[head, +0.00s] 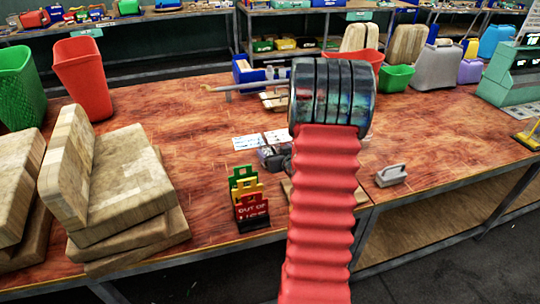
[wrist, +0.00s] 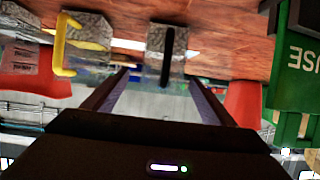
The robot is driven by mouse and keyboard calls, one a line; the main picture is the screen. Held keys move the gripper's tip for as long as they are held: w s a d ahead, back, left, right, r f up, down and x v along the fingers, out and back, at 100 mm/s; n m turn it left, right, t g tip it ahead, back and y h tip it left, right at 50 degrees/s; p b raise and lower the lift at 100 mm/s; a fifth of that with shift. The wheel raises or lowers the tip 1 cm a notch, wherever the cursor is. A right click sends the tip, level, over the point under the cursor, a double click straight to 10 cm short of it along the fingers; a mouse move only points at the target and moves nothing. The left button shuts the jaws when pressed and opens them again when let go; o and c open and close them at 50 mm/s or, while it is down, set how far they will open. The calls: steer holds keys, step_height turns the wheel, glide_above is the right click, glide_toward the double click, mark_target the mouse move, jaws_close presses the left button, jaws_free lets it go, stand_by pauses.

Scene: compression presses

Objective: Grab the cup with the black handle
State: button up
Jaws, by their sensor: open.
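In the wrist view, a grey speckled cup with a black handle (wrist: 155,38) is near the top middle. Its handle shows as an upright black bar facing the camera. My gripper (wrist: 155,77) is open, with its two dark fingers spread apart below the cup in the picture. The cup lies between the lines of the fingers, a little beyond their tips, and nothing is held. In the head view my red ribbed arm hides most of the gripper, and I cannot make out the cup there.
A similar cup with a yellow handle (wrist: 80,38) stands to the left in the wrist view. A green sign (wrist: 298,65) is at the right. In the head view, wooden blocks (head: 130,185) stack at left and a grey handled block (head: 391,176) sits at right.

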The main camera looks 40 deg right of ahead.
stand_by(0.3)
steer(key=shift+x, duration=2.65)
steer(key=shift+w+a+r, duration=0.1)
steer(key=shift+a, duration=0.05)
steer(key=shift+c, duration=0.5)
steer(key=c, duration=1.1)
steer(key=shift+r, duration=0.3)
steer(key=shift+c, duration=0.2)
step_height(320, 180, up, 9)
steer(key=shift+r, duration=0.2)
